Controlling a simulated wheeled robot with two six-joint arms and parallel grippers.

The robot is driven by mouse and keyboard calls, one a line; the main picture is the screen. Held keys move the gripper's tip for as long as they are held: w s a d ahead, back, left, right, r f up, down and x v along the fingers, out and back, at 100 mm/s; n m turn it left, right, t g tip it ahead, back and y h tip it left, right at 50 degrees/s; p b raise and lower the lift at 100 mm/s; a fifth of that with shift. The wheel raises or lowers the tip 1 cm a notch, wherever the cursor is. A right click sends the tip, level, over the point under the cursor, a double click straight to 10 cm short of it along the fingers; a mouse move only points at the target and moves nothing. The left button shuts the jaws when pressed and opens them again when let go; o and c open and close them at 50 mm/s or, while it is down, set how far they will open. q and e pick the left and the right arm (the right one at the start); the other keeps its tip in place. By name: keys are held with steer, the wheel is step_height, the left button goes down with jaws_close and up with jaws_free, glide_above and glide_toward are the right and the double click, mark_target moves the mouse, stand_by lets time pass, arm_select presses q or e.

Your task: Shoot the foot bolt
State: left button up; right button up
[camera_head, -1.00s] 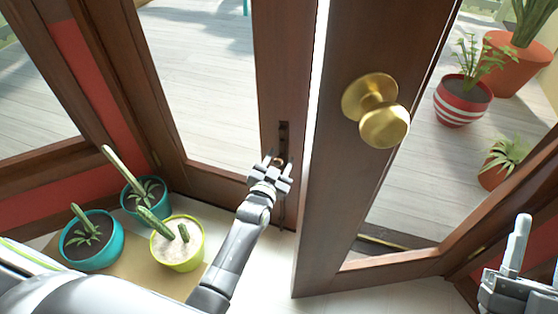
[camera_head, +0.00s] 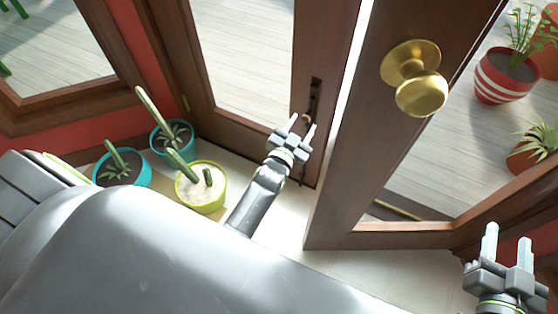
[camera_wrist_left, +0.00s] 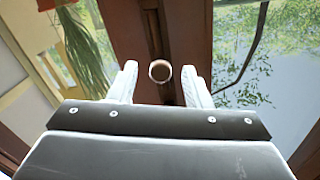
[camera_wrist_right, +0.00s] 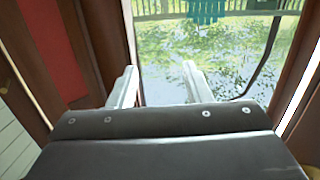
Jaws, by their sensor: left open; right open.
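The foot bolt (camera_head: 314,100) is a dark upright slot and rod on the lower part of the left wooden door leaf. Its round brownish knob (camera_wrist_left: 160,71) shows between the fingers of my left gripper in the left wrist view. My left gripper (camera_head: 300,127) is open, its two fingers pointing at the knob, one on either side in the left wrist view. I cannot tell whether they touch it. My right gripper (camera_head: 507,250) is open and empty at the lower right, away from the bolt. In the right wrist view its fingers (camera_wrist_right: 158,88) have nothing between them.
The right door leaf (camera_head: 350,150) stands ajar beside the bolt, with a brass knob (camera_head: 421,93). Several potted cacti, including one in a yellow-green pot (camera_head: 203,197), stand on the floor left of my left arm. Pale floor (camera_head: 288,225) lies before the doors.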

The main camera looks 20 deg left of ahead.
arm_select(q)
steer(key=shift+s+p, duration=0.65)
steer(key=shift+s, duration=0.55)
steer(key=s+p, duration=0.4)
steer(key=s, duration=0.7)
steer(key=shift+a, duration=0.2)
arm_select(e)
steer(key=s+a+f+g+y, duration=0.2)
steer(key=s+f+g, duration=1.1)
steer(key=f, duration=0.4)
steer(key=shift+s+a+f+m+g, duration=0.2)
steer(key=shift+s+a+m+g, duration=0.15)
steer(key=shift+s, duration=0.35)
